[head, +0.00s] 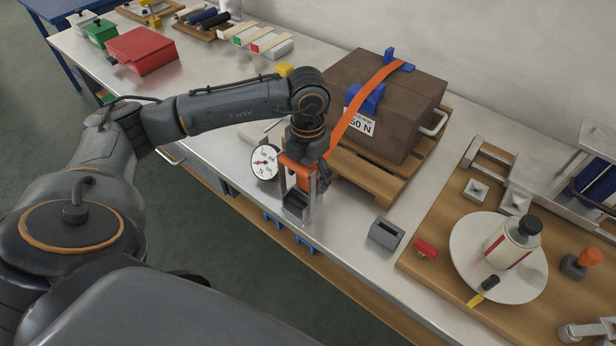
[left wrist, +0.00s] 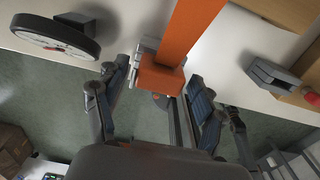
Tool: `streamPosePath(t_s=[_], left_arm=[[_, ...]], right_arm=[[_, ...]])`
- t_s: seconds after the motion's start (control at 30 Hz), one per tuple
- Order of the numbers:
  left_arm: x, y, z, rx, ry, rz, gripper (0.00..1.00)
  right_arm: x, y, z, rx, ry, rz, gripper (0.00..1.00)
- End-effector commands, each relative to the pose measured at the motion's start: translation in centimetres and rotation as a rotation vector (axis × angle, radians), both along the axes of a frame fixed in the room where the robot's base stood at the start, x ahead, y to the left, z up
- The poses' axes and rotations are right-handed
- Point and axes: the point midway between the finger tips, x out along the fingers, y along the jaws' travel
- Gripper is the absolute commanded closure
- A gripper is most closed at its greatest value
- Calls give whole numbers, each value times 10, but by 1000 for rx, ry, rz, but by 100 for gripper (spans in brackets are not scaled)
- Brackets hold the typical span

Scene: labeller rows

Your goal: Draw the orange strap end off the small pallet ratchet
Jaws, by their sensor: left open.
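The orange strap (head: 352,107) runs over a brown box (head: 372,92) and down to its near side. Its end (left wrist: 160,76) is a thick orange tab between the fingers of my left gripper (left wrist: 157,95), with a gap on each side. That gripper (head: 303,182) points down at the bench's front edge, open around the tab without clear contact. A small silver metal part (left wrist: 144,62), probably the ratchet, sits beside the tab; my gripper and the strap hide most of it. My right gripper is in neither view.
A round dial gauge (head: 265,162) stands close left of my gripper. The box rests on a wooden pallet (head: 400,180). A grey block (head: 385,233) and a board with a white plate (head: 465,250) lie to the right. A red box (head: 142,50) is far left.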

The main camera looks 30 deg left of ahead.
Motion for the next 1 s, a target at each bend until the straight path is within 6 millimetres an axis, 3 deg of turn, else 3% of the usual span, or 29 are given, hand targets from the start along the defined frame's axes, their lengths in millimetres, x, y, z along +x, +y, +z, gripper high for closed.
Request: streamPosePath(t_s=[0.17, 0.47, 1.0], left_arm=[[0, 0, 1, 0, 0, 0, 30], [0, 0, 1, 0, 0, 0, 89], [0, 0, 17, 0, 0, 0, 90]], right_arm=[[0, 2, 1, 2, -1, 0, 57], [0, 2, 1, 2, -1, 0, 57], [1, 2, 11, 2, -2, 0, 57]])
